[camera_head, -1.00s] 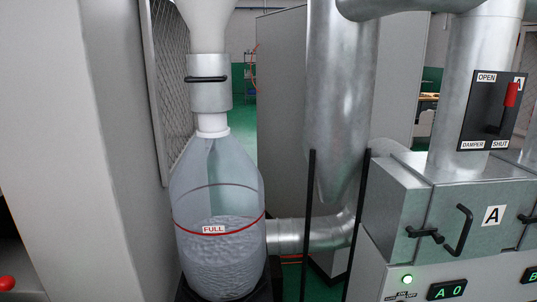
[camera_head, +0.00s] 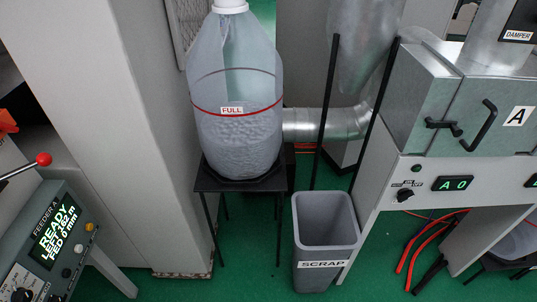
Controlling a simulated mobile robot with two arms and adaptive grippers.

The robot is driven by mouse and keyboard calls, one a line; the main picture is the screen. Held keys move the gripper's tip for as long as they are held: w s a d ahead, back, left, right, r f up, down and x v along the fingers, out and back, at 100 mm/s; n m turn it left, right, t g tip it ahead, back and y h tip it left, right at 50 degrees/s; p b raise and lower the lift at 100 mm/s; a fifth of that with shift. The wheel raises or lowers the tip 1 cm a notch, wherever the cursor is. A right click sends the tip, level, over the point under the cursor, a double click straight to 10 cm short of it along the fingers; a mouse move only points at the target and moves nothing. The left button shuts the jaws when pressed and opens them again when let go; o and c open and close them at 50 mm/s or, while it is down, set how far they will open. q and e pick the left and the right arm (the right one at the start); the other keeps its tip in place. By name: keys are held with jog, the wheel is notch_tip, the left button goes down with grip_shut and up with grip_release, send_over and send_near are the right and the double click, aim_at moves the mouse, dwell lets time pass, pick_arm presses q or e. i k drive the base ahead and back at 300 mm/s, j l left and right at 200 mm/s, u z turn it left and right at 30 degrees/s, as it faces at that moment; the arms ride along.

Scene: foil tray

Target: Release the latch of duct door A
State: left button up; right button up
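Duct door A (camera_head: 500,102) is a grey metal door at the right, marked with a white "A" label (camera_head: 518,116). It appears closed. A black latch handle (camera_head: 443,127) sits at its left edge, lying roughly level across the seam. A black bar handle (camera_head: 480,126) stands slanted on the door face to its right. Neither of my grippers is in view, and nothing touches the latch or the door.
Below the door are a dark green lamp (camera_head: 416,168), a knob (camera_head: 404,195) and an "A 0" display (camera_head: 453,184). A grey scrap bin (camera_head: 325,265), a bag marked full (camera_head: 237,140) on a black stand (camera_head: 240,187), and feeder A (camera_head: 60,240) stand leftward.

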aim_at(456, 132)
jog(key=i+l+u, duration=0.15)
jog(key=l+u, duration=0.2)
jog(key=l, duration=0.55)
jog(key=l+u, duration=0.3)
jog(key=l, duration=0.65)
